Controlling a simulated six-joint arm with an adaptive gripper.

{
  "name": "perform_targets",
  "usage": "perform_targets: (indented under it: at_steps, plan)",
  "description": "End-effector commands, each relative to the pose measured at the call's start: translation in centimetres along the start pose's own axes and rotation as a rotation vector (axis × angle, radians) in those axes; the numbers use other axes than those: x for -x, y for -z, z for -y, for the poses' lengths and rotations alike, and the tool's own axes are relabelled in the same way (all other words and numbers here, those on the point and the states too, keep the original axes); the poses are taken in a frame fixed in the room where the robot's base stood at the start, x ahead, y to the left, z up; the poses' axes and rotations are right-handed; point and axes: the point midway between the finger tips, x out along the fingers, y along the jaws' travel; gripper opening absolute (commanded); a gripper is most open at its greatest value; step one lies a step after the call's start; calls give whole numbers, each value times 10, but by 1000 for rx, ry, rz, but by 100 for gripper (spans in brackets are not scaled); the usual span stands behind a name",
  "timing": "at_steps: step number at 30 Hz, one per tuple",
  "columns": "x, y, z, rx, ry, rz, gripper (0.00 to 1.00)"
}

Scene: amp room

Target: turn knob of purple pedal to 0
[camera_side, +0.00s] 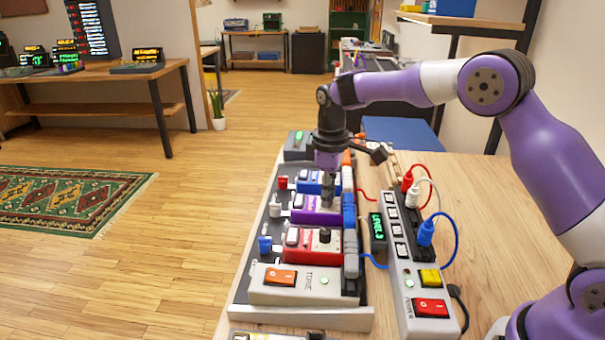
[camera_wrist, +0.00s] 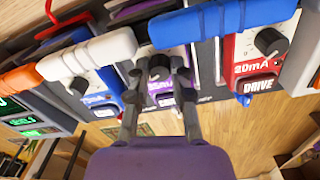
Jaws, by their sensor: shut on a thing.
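The purple pedal (camera_side: 305,216) sits in the row on the pedalboard, between a blue pedal and a red pedal. In the wrist view the purple pedal (camera_wrist: 191,95) is in the middle, with its black knob (camera_wrist: 158,66) between my fingertips. My gripper (camera_wrist: 157,85) is shut on that knob from both sides. In the side view my gripper (camera_side: 328,188) points down onto the purple pedal and hides most of its knob. The number the knob points to cannot be read.
The red pedal (camera_side: 312,247) with its own black knob and the blue pedal (camera_side: 313,187) stand close on either side. A grey power strip (camera_side: 412,265) with red, white and blue plugs lies to the right. Padded cable plugs line the pedals' right side.

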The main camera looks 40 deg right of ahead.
Motion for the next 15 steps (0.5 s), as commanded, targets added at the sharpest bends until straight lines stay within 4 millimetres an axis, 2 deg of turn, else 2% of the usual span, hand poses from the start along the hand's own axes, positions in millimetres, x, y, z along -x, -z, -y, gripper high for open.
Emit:
perform_targets:
  at_steps: [6, 15]
  plan:
    - [0, -1, -1, 147, 0, -3, 0]
    - [0, -1, -1, 262, 0, -6, 0]
